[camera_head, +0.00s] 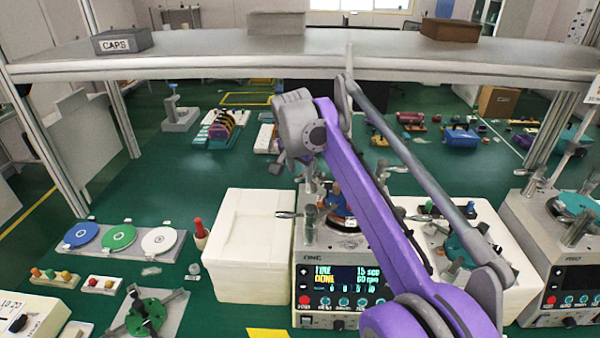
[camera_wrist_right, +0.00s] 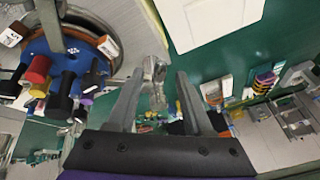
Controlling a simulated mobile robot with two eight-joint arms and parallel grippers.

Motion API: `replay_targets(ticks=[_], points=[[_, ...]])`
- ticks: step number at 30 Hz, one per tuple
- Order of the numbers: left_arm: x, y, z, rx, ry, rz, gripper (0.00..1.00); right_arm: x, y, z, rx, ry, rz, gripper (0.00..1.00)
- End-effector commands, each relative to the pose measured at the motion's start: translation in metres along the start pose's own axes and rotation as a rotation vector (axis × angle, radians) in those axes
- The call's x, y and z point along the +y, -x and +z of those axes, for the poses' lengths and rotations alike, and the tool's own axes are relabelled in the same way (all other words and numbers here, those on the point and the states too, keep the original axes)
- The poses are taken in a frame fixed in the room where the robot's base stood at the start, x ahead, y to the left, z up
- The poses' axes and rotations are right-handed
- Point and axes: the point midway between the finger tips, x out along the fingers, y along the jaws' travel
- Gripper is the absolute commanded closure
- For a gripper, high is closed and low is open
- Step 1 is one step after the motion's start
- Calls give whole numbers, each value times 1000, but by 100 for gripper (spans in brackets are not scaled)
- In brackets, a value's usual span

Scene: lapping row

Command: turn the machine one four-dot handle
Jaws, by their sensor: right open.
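Machine one (camera_head: 322,240), a white unit labelled ONE, stands at centre with a lit screen reading TIME 15 sec, DONE 60 rpm. Metal levers (camera_head: 310,217) stand on its top left; my purple right arm covers much of its top. In the right wrist view a blue round part (camera_wrist_right: 72,50) carries red, black and yellow handles; a small dot cluster shows on it, but I cannot tell which handle is the four-dot one. My right gripper (camera_head: 279,163) is open above and behind the machine. In the wrist view a metal piece (camera_wrist_right: 157,72) appears between its fingers (camera_wrist_right: 158,85), not gripped. My left gripper is out of view.
A white box (camera_head: 240,240) stands left of the machine. A second machine (camera_head: 560,270) is at right. A tray with blue, green and white discs (camera_head: 119,258) lies at left. A grey shelf (camera_head: 210,55) crosses overhead, near my arm.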

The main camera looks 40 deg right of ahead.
Motion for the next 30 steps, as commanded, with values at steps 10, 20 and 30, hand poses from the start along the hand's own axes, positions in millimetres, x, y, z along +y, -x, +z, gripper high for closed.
replay_targets(ticks=[10,20,30], points=[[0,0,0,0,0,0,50,0,-3,0,0,0,0,53],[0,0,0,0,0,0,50,0,-3,0,0,1,0,100],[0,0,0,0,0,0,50,0,-3,0,0,1,0,100]])
